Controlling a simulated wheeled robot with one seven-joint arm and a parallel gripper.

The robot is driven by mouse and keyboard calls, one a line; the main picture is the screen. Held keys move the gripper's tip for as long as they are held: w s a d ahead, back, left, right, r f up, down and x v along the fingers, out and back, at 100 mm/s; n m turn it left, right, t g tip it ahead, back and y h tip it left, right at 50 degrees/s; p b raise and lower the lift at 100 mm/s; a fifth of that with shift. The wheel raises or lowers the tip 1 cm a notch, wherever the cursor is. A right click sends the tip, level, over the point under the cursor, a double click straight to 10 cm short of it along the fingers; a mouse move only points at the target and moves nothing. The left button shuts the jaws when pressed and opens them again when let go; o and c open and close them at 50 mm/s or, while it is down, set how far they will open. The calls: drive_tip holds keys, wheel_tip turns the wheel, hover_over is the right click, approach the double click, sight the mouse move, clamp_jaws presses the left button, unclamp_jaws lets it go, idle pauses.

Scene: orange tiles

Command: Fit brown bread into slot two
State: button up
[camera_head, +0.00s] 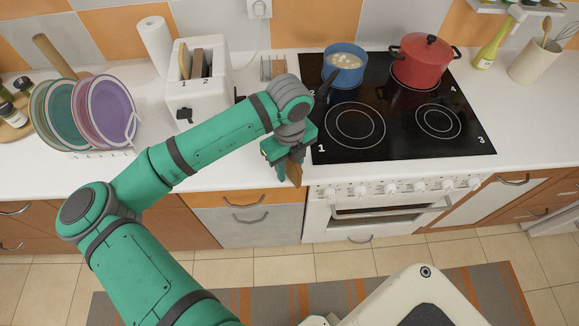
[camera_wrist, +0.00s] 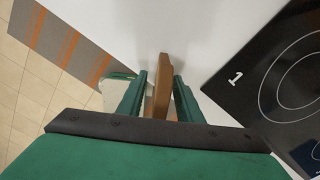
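The white toaster (camera_head: 183,101) stands on the counter at the back left, its two top slots marked 1 and 2. My gripper (camera_head: 290,158) is right of the toaster and nearer me, by the counter's front edge left of the cooktop. It is shut on the brown bread (camera_head: 294,173), which hangs below it. In the wrist view the bread (camera_wrist: 162,86) is seen edge-on between the two green fingers (camera_wrist: 160,95).
A rack of plates (camera_head: 105,108) stands left of the toaster, with a paper roll (camera_head: 155,42) behind. A small wire rack (camera_head: 273,68) is right of the toaster. The black cooktop (camera_head: 390,135) carries a blue pot (camera_head: 345,68) and a red pot (camera_head: 420,65). The counter before the toaster is clear.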

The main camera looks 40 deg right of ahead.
wheel_tip(320, 180, up, 11)
drive_tip(key=shift+f, duration=0.1)
idle(0.5)
idle(0.5)
